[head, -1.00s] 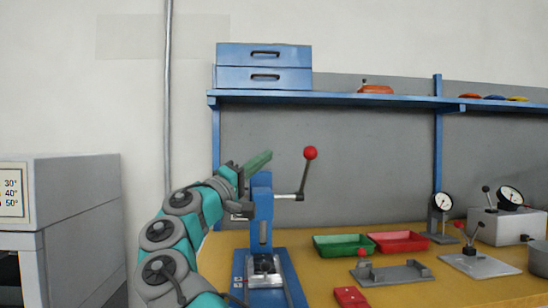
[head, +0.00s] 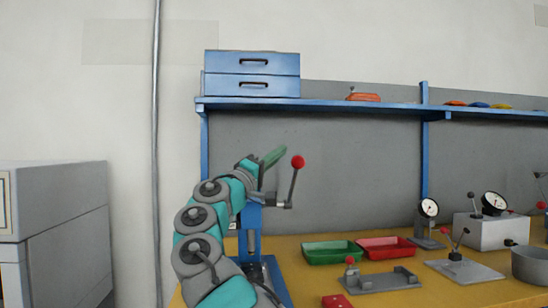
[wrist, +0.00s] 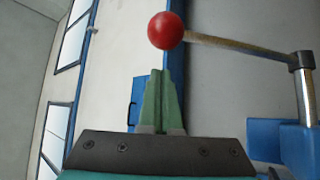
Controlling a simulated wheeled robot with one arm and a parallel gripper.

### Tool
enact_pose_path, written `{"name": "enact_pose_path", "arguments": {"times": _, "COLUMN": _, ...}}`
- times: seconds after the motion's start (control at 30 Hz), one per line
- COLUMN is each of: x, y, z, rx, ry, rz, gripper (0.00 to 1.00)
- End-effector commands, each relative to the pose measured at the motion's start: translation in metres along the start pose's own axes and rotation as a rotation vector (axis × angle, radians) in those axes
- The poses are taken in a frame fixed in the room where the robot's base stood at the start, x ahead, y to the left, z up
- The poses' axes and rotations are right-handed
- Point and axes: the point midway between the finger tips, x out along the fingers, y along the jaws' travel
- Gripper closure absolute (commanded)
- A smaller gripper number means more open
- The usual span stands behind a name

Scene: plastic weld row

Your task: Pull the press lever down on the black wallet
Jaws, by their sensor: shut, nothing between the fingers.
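The blue arbor press (head: 250,222) stands at the left end of the bench. Its lever (head: 293,185) rises from the hub on the right side and ends in a red ball knob (head: 298,162). In the wrist view the red knob (wrist: 166,30) is just beyond the fingertips, with the lever (wrist: 240,46) running right to its hub. My gripper (head: 281,151) is shut and empty, its green fingers (wrist: 161,80) together, close to the knob at its upper left. The press bed is largely behind my arm, and I cannot make out the black wallet.
A green tray (head: 332,261) and a red tray (head: 386,255) lie right of the press. A grey fixture (head: 385,283) and a red block (head: 337,301) are nearer. Above runs a blue shelf (head: 330,103) with blue drawers (head: 252,85).

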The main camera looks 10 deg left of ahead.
Motion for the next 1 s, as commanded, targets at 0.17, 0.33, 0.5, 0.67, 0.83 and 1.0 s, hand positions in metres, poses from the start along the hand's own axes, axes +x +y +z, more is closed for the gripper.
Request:
{"name": "enact_pose_path", "arguments": {"times": 0.17, "x": -0.004, "y": -0.001, "z": 0.009, "rx": -0.004, "ry": 0.001, "rz": 0.003, "gripper": 1.00}}
{"name": "enact_pose_path", "arguments": {"times": 0.33, "x": -0.006, "y": -0.001, "z": 0.018, "rx": -0.003, "ry": 0.000, "rz": 0.002, "gripper": 1.00}}
{"name": "enact_pose_path", "arguments": {"times": 0.5, "x": -0.008, "y": -0.001, "z": 0.022, "rx": -0.002, "ry": -0.002, "rz": 0.001, "gripper": 1.00}}
{"name": "enact_pose_path", "arguments": {"times": 0.67, "x": -0.008, "y": -0.001, "z": 0.023, "rx": -0.001, "ry": -0.003, "rz": 0.000, "gripper": 1.00}}
{"name": "enact_pose_path", "arguments": {"times": 0.83, "x": -0.007, "y": -0.001, "z": 0.023, "rx": -0.001, "ry": -0.003, "rz": 0.000, "gripper": 1.00}}
{"name": "enact_pose_path", "arguments": {"times": 1.0, "x": -0.010, "y": -0.003, "z": 0.025, "rx": 0.008, "ry": -0.002, "rz": 0.010, "gripper": 1.00}}
